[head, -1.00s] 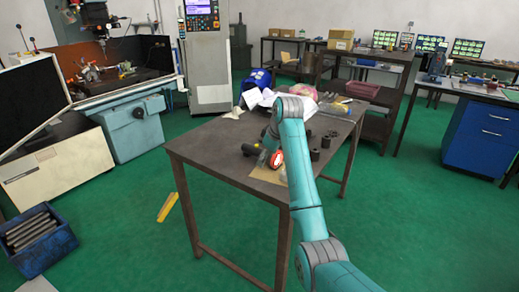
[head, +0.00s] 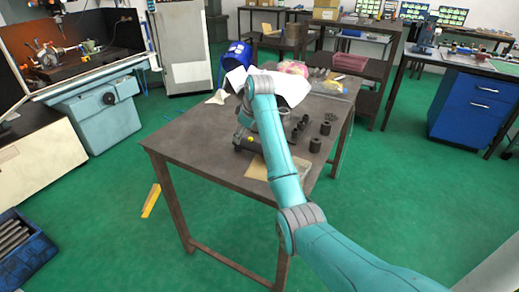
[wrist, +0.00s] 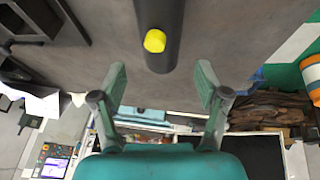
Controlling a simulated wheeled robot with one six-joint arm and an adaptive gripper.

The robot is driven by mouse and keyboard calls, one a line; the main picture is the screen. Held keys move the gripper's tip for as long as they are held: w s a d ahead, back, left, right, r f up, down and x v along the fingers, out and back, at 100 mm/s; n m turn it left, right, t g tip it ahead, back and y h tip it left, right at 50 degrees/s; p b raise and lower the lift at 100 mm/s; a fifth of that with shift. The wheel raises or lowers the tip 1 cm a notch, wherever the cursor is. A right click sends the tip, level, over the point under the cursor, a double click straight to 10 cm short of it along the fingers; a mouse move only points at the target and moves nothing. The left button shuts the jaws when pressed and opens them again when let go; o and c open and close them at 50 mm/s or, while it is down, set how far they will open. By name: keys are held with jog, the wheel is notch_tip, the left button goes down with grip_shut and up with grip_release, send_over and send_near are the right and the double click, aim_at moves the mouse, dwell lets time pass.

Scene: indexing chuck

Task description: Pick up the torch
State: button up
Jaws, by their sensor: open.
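The torch is a dark cylinder with a yellow button. In the wrist view the torch (wrist: 160,18) runs down from the top edge, its near end just above the gap between my fingers. In the head view a dark piece of the torch (head: 256,146) with a yellow spot shows on the table beside my arm; the rest is hidden. My gripper (wrist: 158,84) is open and empty, with one finger to each side of the torch's line. The fingers do not touch it. In the head view my arm mostly hides the gripper.
The torch lies on a dark metal table (head: 190,150). Several dark cylindrical parts (head: 315,145) stand right of my arm. A tan sheet (head: 257,168) lies near the front edge. The table's left part is clear.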

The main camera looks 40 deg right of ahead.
jog(key=shift+x, duration=3)
jog(key=shift+a, duration=0.1)
jog(key=c, duration=1.1)
